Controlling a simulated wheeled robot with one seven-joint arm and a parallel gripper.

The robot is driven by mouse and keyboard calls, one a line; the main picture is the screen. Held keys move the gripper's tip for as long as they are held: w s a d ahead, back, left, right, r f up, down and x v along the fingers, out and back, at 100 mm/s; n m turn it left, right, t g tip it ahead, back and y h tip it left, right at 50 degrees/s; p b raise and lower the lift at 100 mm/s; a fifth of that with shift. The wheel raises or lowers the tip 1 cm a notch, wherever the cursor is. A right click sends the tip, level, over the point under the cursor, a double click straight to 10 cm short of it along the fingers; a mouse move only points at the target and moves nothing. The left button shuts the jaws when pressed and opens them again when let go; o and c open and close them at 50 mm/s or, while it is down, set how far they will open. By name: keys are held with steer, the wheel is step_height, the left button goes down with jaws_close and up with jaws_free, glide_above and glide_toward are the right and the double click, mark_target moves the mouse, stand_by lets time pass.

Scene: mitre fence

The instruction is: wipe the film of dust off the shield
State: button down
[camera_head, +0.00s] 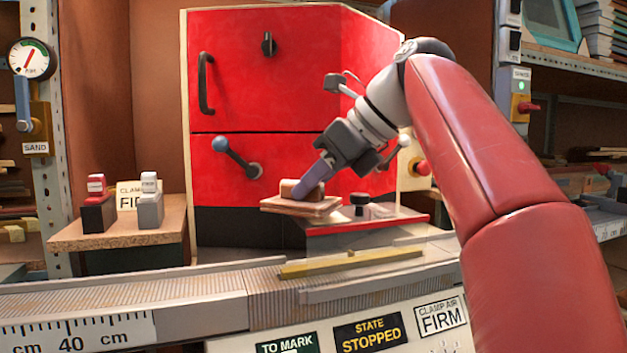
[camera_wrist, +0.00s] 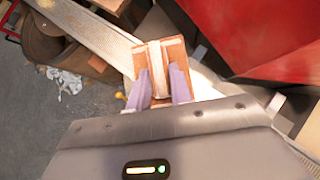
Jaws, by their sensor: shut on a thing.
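My gripper (camera_head: 309,184), with lilac fingers, is shut on the raised grip of a flat wooden block (camera_head: 300,207). It holds the block roughly level in front of the lower part of the red machine housing (camera_head: 285,80). In the wrist view the block (camera_wrist: 175,52) sits between the two fingers (camera_wrist: 160,88), its pale grip strip running along it. The block's underside is hidden.
A black handle (camera_head: 206,83) and a blue-knobbed lever (camera_head: 236,157) stick out from the red front. A black knob (camera_head: 360,203) stands on the bed just right of the block. A shelf (camera_head: 120,235) with two small blocks is at left. The ribbed fence (camera_head: 200,290) runs across the front.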

mark_target(331, 199)
steer(key=shift+f+b, duration=0.5)
steer(key=shift+f, duration=0.35)
steer(key=shift+d+r, duration=0.15)
steer(key=shift+r, duration=0.05)
steer(key=shift+w+d+r+p, duration=0.1)
steer(key=shift+w+d+p, duration=0.15)
steer(key=shift+d+p, duration=0.45)
steer(key=shift+d, duration=0.15)
steer(key=shift+s+a+f, duration=0.2)
steer(key=shift+a, duration=0.6)
steer(key=shift+w+d+p, duration=0.2)
steer(key=shift+d+p, duration=0.35)
steer(key=shift+w+d+p, duration=0.15)
steer(key=shift+d+p, duration=0.35)
steer(key=shift+d, duration=0.05)
steer(key=shift+s+a+p, duration=0.25)
steer(key=shift+a, duration=0.55)
steer(key=shift+s+a+p, duration=0.2)
steer(key=shift+a, duration=0.55)
